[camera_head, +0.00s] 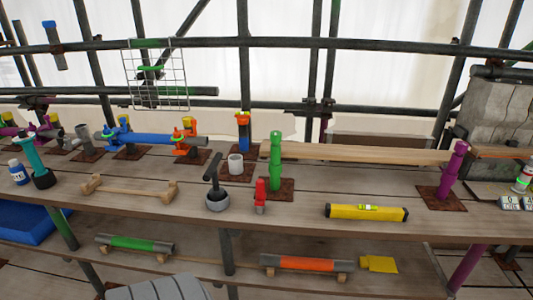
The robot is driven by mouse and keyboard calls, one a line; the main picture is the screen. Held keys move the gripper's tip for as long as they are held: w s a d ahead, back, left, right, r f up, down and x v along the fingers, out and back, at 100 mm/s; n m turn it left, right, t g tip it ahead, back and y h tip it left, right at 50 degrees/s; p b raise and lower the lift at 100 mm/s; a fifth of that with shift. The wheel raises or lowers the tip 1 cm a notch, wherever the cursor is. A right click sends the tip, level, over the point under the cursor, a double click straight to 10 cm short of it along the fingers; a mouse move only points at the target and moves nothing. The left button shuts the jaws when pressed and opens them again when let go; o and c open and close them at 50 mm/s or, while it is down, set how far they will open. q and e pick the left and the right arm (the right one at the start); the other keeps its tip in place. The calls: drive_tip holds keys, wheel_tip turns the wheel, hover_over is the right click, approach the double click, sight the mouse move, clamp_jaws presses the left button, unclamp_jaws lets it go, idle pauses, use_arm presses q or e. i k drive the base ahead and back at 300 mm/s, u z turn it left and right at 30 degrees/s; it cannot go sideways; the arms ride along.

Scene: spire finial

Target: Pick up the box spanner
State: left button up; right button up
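A dark T-handled tool (213,171) stands upright in a round grey holder (217,202) near the front of the plank deck. It looks like the box spanner, but its lower end is hidden in the holder. A teal tool with a crossbar top (31,155) stands tilted in a black cup (44,180) at the far left; I cannot rule out that this is the spanner. Neither of my grippers shows in the head view.
A red tool (260,194), a green post (275,160) and a grey cup (235,164) stand close to the dark tool's right. A wooden cradle (128,189) lies to its left, a yellow level (366,212) further right. Scaffold tubes cross behind.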

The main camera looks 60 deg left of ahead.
sight(217, 193)
drive_tip(key=u, duration=0.25)
drive_tip(key=i, duration=1.1)
drive_tip(key=u, duration=1.35)
drive_tip(key=i, duration=0.65)
drive_tip(key=u, duration=0.65)
